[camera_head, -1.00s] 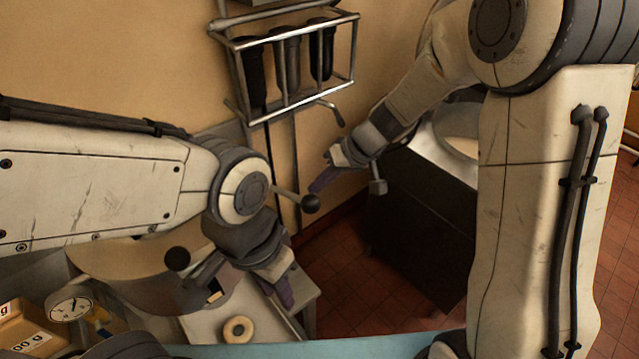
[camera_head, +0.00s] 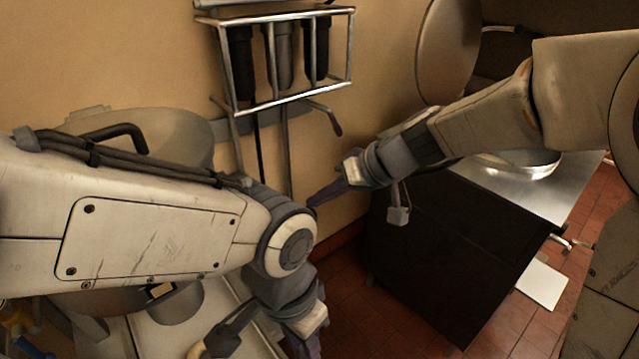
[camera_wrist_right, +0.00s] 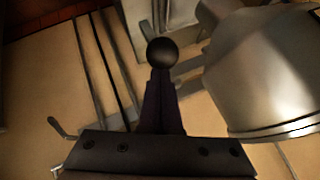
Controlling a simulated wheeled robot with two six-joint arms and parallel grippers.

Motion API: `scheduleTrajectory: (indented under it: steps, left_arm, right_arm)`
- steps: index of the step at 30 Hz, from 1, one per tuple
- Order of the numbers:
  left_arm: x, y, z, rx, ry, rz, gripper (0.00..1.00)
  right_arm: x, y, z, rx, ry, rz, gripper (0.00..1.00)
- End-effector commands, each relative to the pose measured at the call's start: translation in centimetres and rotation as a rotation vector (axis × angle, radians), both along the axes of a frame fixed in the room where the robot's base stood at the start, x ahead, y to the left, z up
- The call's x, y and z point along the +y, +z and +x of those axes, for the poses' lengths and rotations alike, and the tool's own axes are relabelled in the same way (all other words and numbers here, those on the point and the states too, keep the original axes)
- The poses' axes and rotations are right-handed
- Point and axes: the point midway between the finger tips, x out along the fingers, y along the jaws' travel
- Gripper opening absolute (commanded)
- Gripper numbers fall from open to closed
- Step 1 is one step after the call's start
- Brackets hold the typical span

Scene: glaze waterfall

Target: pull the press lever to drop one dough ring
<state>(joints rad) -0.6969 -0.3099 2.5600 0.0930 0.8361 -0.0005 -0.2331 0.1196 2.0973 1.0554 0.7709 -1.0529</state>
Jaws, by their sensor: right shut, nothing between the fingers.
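In the right wrist view a black ball knob (camera_wrist_right: 162,52), which looks like the lever's end, shows straight beyond the fingertips of my right gripper (camera_wrist_right: 160,92). Whether they touch it I cannot tell. In the head view my right gripper (camera_head: 322,196) is shut and empty, pointing left beside my left arm. The knob and its rod do not show there; my left arm covers that area. My left gripper (camera_head: 306,345) points down at the bottom edge, partly cut off, its jaws unclear. No dough ring is in view.
A large metal drum (camera_head: 150,135) stands behind my left arm; a metal vessel (camera_wrist_right: 262,75) fills the wrist view's right. A wall rack (camera_head: 285,95) holds dark cylinders. A black cabinet (camera_head: 455,260) stands at right. Tiled floor (camera_head: 350,300) is clear between.

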Motion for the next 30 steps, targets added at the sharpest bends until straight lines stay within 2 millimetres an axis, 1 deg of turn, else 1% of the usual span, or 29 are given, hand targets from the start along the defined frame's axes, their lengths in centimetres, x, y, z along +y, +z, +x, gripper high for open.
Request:
scheduleTrajectory:
  steps: [1, 15, 22, 30]
  left_arm:
    - [0.0, -1.8, 0.0, 0.0, 0.0, 0.0, 0.32]
    - [0.0, -8.6, 0.0, 0.0, 0.0, 0.0, 0.32]
    - [0.0, -10.7, 0.0, 0.0, 0.0, 0.0, 0.32]
    - [0.0, -11.5, 0.0, 0.0, 0.0, 0.0, 0.32]
  right_arm:
    - [0.1, -1.5, -0.1, 0.001, 0.006, -0.001, 0.0]
    - [-0.2, -6.0, -0.5, 0.003, 0.015, -0.003, 0.0]
    - [-0.3, -7.5, -0.6, 0.005, 0.015, -0.002, 0.0]
    - [-0.4, -8.1, -0.6, 0.006, 0.016, -0.003, 0.0]
